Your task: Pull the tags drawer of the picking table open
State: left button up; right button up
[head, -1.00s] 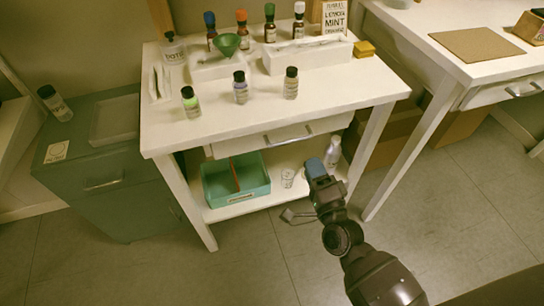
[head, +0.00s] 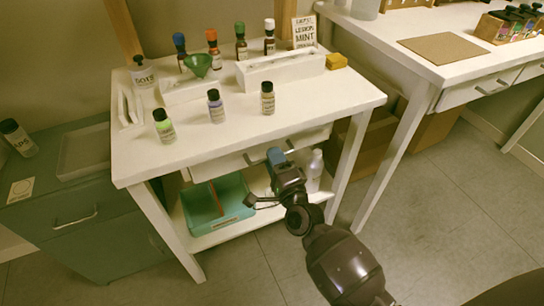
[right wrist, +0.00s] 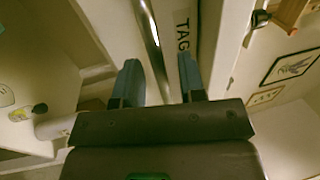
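The picking table (head: 300,105) is white, with the tags drawer (head: 310,138) under its top. The drawer front looks closed in the head view. Its metal bar handle (head: 252,157) is partly behind my right gripper (head: 276,157). In the right wrist view, the drawer front carries a "TAG" label (right wrist: 184,48), its end cut off. The handle (right wrist: 152,30) runs between the lines of the two blue fingers, ahead of their tips. My right gripper (right wrist: 160,80) is open and empty there; I see no contact with the handle. My left gripper is in neither view.
Small bottles (head: 215,106), a green funnel (head: 198,64) and a white rack (head: 280,72) stand on the tabletop. A teal bin (head: 218,205) and a white bottle (head: 315,168) are on the lower shelf. The floor (head: 420,210) in front is clear.

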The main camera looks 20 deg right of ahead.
jog(key=shift+w+r, duration=0.1)
jog(key=shift+w, duration=0.45)
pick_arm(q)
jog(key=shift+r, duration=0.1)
pick_arm(e)
grip_shut()
jog(key=shift+s, duration=0.15)
